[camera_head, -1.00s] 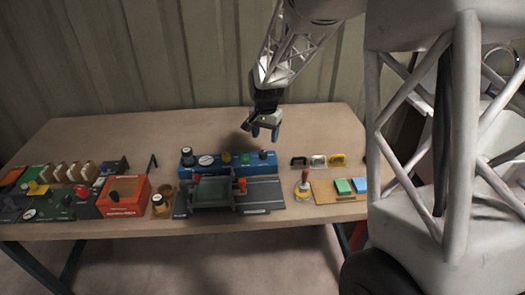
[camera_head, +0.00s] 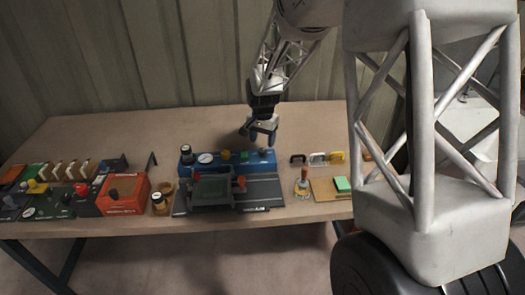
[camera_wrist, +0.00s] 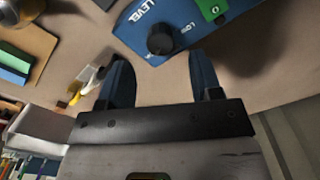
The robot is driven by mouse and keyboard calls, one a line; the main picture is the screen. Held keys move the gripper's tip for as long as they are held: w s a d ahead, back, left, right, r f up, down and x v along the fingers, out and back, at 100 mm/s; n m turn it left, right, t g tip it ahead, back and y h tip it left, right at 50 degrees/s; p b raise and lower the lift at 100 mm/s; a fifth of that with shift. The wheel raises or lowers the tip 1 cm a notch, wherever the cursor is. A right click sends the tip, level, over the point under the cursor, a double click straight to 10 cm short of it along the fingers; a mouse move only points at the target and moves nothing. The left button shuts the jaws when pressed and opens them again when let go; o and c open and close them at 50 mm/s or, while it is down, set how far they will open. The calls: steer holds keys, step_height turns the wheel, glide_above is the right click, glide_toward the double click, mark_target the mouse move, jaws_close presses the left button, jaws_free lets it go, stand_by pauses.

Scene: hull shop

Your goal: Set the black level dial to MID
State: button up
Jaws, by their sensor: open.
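The black level dial (camera_head: 263,153) is a small round knob at the right end of the blue panel (camera_head: 216,168). In the wrist view the dial (camera_wrist: 161,40) shows as a dark knob on the blue face, with white "LEVEL" lettering beside it and what looks like "LOW" near its edge. I cannot read where its pointer sits, and no MID mark is legible. My gripper (camera_head: 258,135) is open and empty, above and just behind the dial. In the wrist view its two dark blue fingers (camera_wrist: 158,62) are spread, with the dial between and beyond their tips, apart from them.
A grey fixture (camera_head: 211,188) stands in front. The table behind is clear.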

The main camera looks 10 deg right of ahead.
mark_target(263, 150)
steer(key=shift+f, duration=2.7)
steer(key=c, duration=0.9)
steer(key=shift+n, duration=0.5)
steer(key=n, duration=1)
steer(key=shift+n, duration=0.4)
